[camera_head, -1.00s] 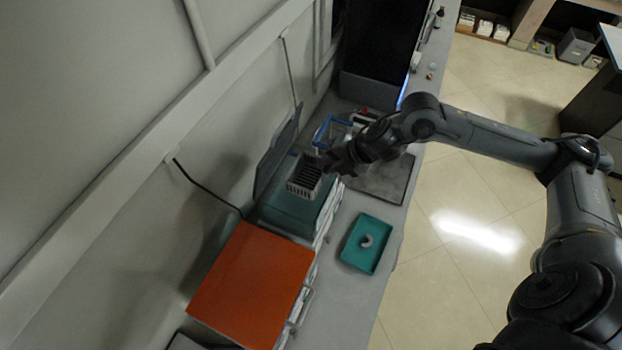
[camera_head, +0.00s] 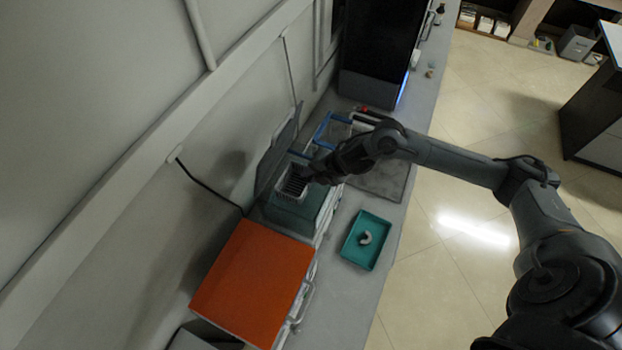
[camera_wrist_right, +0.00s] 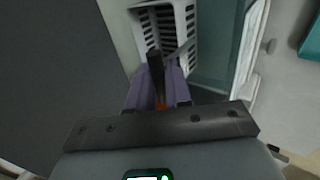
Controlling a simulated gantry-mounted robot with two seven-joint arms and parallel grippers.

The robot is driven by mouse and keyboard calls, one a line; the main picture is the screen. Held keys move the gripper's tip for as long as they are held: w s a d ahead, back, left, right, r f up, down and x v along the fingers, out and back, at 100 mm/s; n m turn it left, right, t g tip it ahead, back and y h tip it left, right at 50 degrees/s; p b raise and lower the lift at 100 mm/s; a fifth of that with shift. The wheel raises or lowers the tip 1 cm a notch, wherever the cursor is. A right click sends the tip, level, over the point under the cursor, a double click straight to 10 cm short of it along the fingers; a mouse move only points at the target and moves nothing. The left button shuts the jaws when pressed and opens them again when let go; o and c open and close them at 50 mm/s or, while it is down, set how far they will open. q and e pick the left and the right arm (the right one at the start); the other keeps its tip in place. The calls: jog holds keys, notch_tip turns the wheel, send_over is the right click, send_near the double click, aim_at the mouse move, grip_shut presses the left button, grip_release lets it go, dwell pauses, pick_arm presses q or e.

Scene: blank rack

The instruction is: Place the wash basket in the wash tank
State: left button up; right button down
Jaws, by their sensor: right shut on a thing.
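The wash basket (camera_head: 291,187) is light grey with dark slots. It is at the teal-grey wash tank (camera_head: 297,216), whose lid (camera_head: 277,150) stands raised at the wall side. My right gripper (camera_head: 318,174) is shut on the basket's right side in the head view. In the right wrist view, the basket (camera_wrist_right: 166,28) lies just beyond the purple fingers of the gripper (camera_wrist_right: 160,82), and the tank (camera_wrist_right: 213,50) shows to its right. I cannot tell how deep the basket sits in the tank. My left gripper is not in view.
A unit with an orange top (camera_head: 252,283) stands beside the tank, nearer the bottom of the head view. A teal tray (camera_head: 365,241) with a pale curved piece lies on the counter. A blue-rimmed basket (camera_head: 330,130) and a tall black machine (camera_head: 378,50) are beyond the tank.

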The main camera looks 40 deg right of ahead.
jog(key=f, duration=0.3)
jog(key=shift+w+f, duration=0.15)
jog(key=shift+w, duration=0.05)
jog(key=shift+a+f, duration=0.1)
jog(key=shift+f, duration=0.55)
jog(key=c, duration=1.1)
grip_release()
jog(key=shift+o, duration=0.2)
jog(key=shift+r, duration=0.1)
